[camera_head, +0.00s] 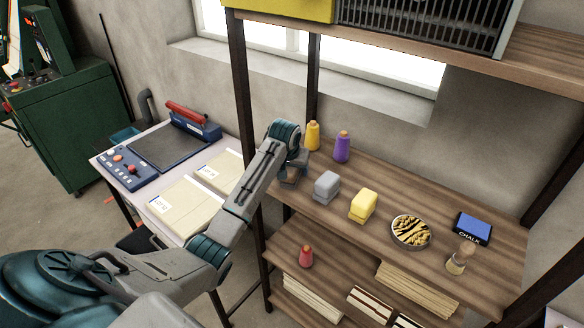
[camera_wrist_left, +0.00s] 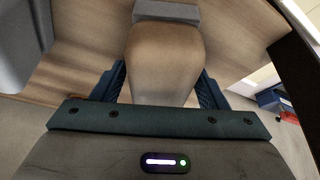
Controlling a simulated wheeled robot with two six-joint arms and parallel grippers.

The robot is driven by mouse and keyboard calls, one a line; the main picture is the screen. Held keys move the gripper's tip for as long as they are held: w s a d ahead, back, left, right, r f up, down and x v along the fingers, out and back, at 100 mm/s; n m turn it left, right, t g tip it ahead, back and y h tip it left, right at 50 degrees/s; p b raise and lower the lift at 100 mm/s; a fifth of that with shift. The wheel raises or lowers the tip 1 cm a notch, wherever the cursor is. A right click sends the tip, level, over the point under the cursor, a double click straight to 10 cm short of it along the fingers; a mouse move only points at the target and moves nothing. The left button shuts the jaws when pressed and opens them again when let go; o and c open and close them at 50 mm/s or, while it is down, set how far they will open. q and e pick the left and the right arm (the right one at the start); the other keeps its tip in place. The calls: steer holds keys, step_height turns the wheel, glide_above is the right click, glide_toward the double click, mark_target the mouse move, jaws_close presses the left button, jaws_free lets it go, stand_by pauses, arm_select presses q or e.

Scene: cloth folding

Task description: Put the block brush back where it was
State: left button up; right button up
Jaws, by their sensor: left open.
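A brown wooden body with rounded sides, which looks like the block brush (camera_wrist_left: 166,65), lies between the fingers of my left gripper (camera_wrist_left: 163,85) in the wrist view. A grey strip crosses its far end. The dark fingers stand apart on either side of it; whether they touch it I cannot tell. In the head view my left gripper (camera_head: 292,172) is low over the left end of the wooden shelf (camera_head: 390,190), and my own wrist mostly hides the brush. My right gripper is out of view.
A grey block (camera_head: 327,187) stands close right of the gripper, then a yellow block (camera_head: 363,207), a bowl (camera_head: 411,231), a chalk box (camera_head: 473,228) and a small bottle-like item (camera_head: 457,261). A dark post (camera_head: 243,100) is at left.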

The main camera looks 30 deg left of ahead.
arm_select(q)
steer(key=shift+r, duration=0.45)
steer(key=b+v, duration=0.4)
steer(key=v, duration=0.6)
steer(key=shift+s+d+r, duration=0.1)
steer(key=shift+s+r, duration=0.1)
steer(key=shift+r, duration=0.05)
steer(key=shift+s+r, duration=0.15)
steer(key=shift+r, duration=0.2)
